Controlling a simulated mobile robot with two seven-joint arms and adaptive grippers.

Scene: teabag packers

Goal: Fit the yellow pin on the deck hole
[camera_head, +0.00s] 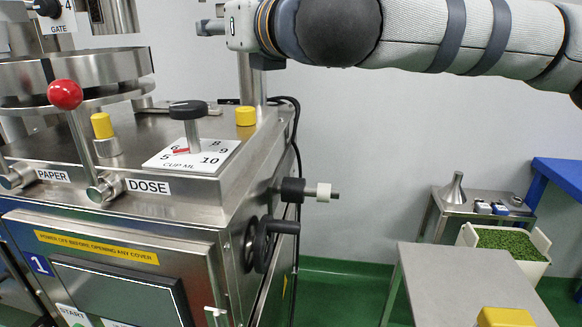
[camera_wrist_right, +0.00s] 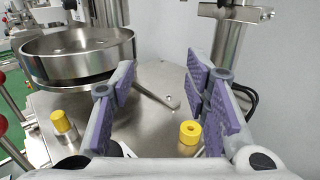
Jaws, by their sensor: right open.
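In the head view, one yellow pin (camera_head: 102,125) stands upright in a metal collar (camera_head: 108,148) on the machine's deck. Another yellow cylinder (camera_head: 245,116) stands near the deck's back right corner. In the right wrist view, the first one (camera_wrist_right: 62,122) is at the left and the second (camera_wrist_right: 190,132) shows a dark hole in its top. My right gripper (camera_wrist_right: 161,76) is open and empty, its purple pads apart above the deck; the cylinder with the hole appears between and below its fingers. No bare deck hole can be made out. My left gripper is not in view.
A round steel bowl (camera_wrist_right: 78,55) and a steel post (camera_wrist_right: 222,45) stand behind. A grey table (camera_head: 465,285) carries a yellow block (camera_head: 505,317).

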